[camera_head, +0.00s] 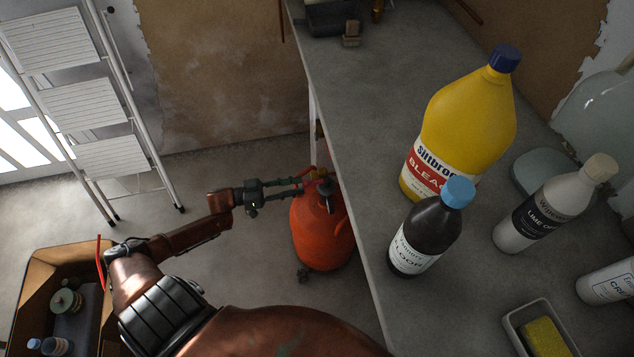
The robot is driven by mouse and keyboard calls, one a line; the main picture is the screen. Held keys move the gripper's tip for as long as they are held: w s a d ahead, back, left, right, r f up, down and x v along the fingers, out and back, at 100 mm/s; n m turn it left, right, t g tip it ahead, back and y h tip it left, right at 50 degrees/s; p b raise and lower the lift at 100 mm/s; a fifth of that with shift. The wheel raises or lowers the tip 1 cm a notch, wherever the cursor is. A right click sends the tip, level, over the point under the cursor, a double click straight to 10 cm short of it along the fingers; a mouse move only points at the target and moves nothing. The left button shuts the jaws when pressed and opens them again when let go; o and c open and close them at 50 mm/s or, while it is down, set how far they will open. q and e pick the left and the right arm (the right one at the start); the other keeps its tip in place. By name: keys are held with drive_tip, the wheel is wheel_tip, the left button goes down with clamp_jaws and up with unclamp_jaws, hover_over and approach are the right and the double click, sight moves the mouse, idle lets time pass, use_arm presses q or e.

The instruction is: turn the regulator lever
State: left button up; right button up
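An orange-red gas cylinder (322,238) stands on the floor beside the left edge of the grey worktop. The regulator (321,174) sits on its top, small and partly hidden by my gripper. My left gripper (303,185) reaches in from the left, with its fingers at the regulator on the cylinder's top. A gap shows between the two fingers, so they look apart. Whether they touch the lever is too small to tell. The lever itself cannot be made out clearly. My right gripper does not show.
The grey worktop (365,110) carries a yellow bleach bottle (468,115), a dark bottle with a blue cap (425,240), a lime bottle (545,210) and a sponge tray (515,325). A stepladder (85,105) stands at the left. A cardboard box (30,290) sits at lower left.

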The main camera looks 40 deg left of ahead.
sight(309, 183)
use_arm(q)
drive_tip(key=b+x, duration=0.1)
drive_tip(key=x, duration=0.6)
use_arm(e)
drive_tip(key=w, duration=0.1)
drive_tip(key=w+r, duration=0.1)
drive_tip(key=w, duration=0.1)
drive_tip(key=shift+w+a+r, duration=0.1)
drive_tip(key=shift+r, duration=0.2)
use_arm(q)
clamp_jaws()
drive_tip(key=shift+a, duration=0.15)
